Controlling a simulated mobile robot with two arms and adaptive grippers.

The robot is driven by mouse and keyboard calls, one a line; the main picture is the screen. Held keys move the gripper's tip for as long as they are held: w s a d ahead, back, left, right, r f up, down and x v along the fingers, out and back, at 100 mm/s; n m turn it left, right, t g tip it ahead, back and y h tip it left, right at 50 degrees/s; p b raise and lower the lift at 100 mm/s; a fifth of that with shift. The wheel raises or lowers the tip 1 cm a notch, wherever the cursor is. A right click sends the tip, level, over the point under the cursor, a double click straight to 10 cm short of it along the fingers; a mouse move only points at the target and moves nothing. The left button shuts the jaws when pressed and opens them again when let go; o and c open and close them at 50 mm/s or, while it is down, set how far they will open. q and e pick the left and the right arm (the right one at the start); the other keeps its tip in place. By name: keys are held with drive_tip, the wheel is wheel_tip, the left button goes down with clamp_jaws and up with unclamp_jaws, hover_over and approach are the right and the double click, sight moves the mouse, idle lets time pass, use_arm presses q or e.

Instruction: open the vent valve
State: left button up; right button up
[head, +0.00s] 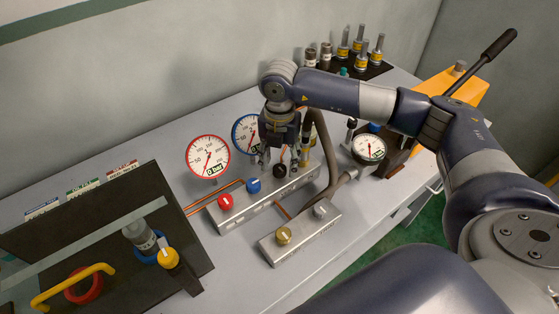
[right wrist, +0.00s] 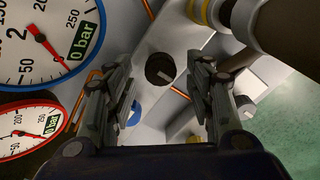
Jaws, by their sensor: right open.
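Several valve knobs sit on two metal blocks. The back block (head: 240,207) carries a red knob (head: 225,201), a blue knob (head: 253,185) and a black knob (head: 280,171). The front block (head: 300,243) carries a brass-coloured knob (head: 284,235) and a grey knob (head: 320,211). No label shows which one is the vent valve. My right gripper (head: 284,157) is open and points down over the black knob. In the right wrist view the black knob (right wrist: 160,69) lies between and beyond the open, empty fingers (right wrist: 166,92). My left gripper is out of view.
A red-rimmed gauge (head: 208,157) and a blue-rimmed gauge (head: 244,133) stand left of my gripper. A third gauge (head: 369,149) and a grey hose (head: 332,180) are to its right. A dark panel (head: 80,235) fills the left; fittings stand on a black rack (head: 370,67) behind.

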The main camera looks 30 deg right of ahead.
drive_tip(key=shift+s+f, duration=0.1)
drive_tip(key=shift+f, duration=0.65)
drive_tip(key=c, duration=1.1)
drive_tip(key=shift+o, duration=0.2)
